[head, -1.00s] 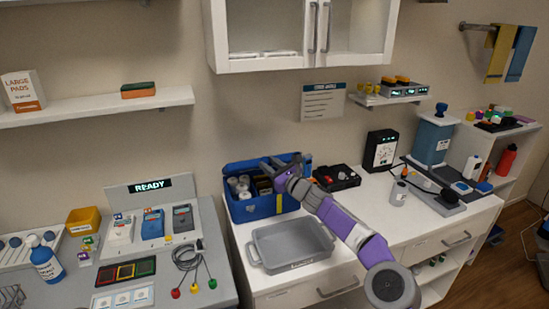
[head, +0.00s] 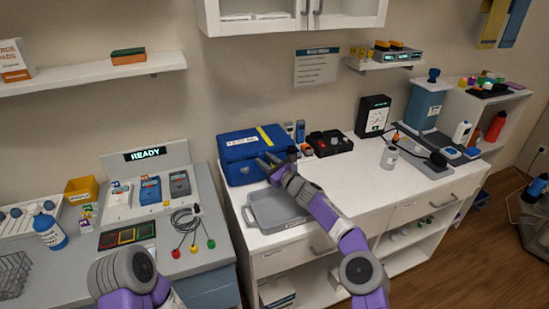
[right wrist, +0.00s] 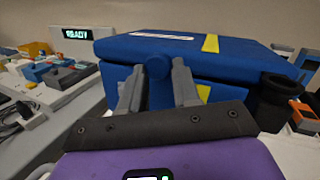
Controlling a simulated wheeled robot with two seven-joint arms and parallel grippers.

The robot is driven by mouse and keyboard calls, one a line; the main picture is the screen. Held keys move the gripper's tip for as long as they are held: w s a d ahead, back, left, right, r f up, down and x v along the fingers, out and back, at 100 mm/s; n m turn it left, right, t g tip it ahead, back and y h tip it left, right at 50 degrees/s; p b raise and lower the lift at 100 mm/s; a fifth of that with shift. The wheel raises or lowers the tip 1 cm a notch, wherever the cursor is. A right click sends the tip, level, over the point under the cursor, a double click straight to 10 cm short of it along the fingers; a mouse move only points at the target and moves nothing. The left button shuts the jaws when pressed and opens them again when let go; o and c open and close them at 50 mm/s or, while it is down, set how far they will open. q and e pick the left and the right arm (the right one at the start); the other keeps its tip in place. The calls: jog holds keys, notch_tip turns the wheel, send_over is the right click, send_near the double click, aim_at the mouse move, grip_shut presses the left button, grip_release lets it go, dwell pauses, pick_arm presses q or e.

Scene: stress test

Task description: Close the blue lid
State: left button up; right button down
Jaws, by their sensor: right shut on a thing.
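The blue lid (head: 250,141) lies over the blue box (head: 240,172) on the white counter and covers its contents. It has a white label and a yellow stripe. In the right wrist view the lid (right wrist: 190,48) shows above the box front, with a dark seam between them; I cannot tell if it is fully seated. My right gripper (head: 270,162) is at the box's front. My left gripper is not in view; only part of my left arm shows at the bottom left.
A grey tray (head: 258,218) sits on the counter before the box, under my right arm. The white wall cabinet (head: 270,28) hangs above. Clear counter lies right of my right forearm.

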jog(key=shift+f, duration=0.15)
jog(key=c, duration=0.8)
grip_release()
jog(key=shift+w, duration=0.1)
jog(key=shift+d, duration=0.1)
jog(key=shift+b+v, duration=1)
jog(key=shift+v, duration=2.65)
